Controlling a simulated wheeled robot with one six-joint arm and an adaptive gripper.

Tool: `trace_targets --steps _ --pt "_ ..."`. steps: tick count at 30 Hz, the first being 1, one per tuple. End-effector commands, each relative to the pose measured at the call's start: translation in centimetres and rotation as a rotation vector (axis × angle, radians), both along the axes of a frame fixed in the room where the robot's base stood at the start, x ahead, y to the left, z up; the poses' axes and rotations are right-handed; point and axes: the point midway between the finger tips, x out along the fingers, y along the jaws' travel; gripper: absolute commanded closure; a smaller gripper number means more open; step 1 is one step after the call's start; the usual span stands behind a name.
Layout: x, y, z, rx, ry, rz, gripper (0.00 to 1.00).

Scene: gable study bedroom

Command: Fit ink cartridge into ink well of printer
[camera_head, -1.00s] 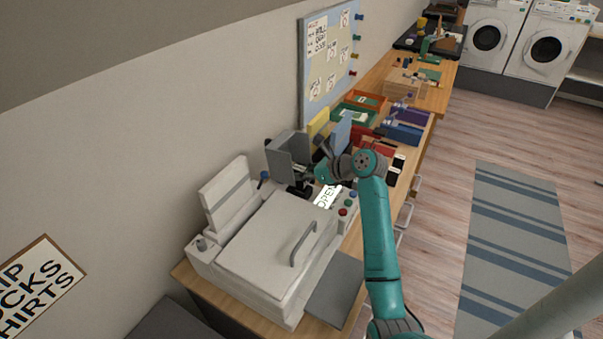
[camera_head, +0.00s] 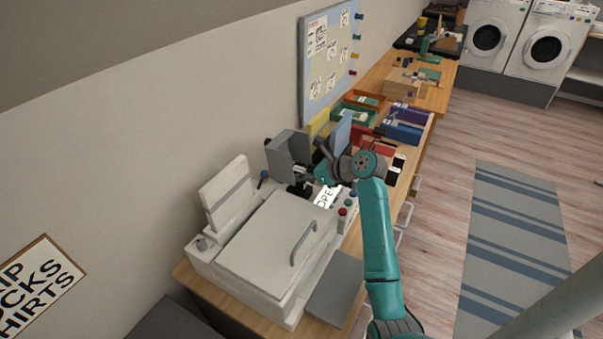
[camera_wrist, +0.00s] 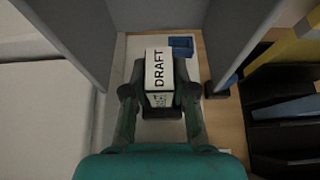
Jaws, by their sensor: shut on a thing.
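My gripper (camera_wrist: 160,88) is shut on the ink cartridge (camera_wrist: 158,72), a pale block with a white face lettered DRAFT in the wrist view. Dark fingers press on its two sides. The printer (camera_head: 262,245) is the large off-white machine with a handled lid in the head view. In that view my gripper (camera_head: 302,178) is at its far end, beside a grey upright housing (camera_head: 287,147). In the wrist view grey panels stand left and right of the gripper. The ink well cannot be made out, and I cannot tell whether the cartridge touches anything below.
A small blue block (camera_wrist: 181,45) lies just beyond the cartridge. Dark trays (camera_wrist: 285,115) are to the right in the wrist view. Red (camera_head: 374,143) and blue (camera_head: 403,133) bins stand farther along the bench. A dark grey panel (camera_head: 335,288) lies at the printer's front.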

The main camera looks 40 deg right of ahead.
Motion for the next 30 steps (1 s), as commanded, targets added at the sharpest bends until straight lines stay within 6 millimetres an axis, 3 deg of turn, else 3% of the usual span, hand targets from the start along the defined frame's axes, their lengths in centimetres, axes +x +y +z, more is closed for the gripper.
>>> trace_targets --steps 30 --pt "0.0 0.0 -2.2 0.000 0.000 0.000 1.00"
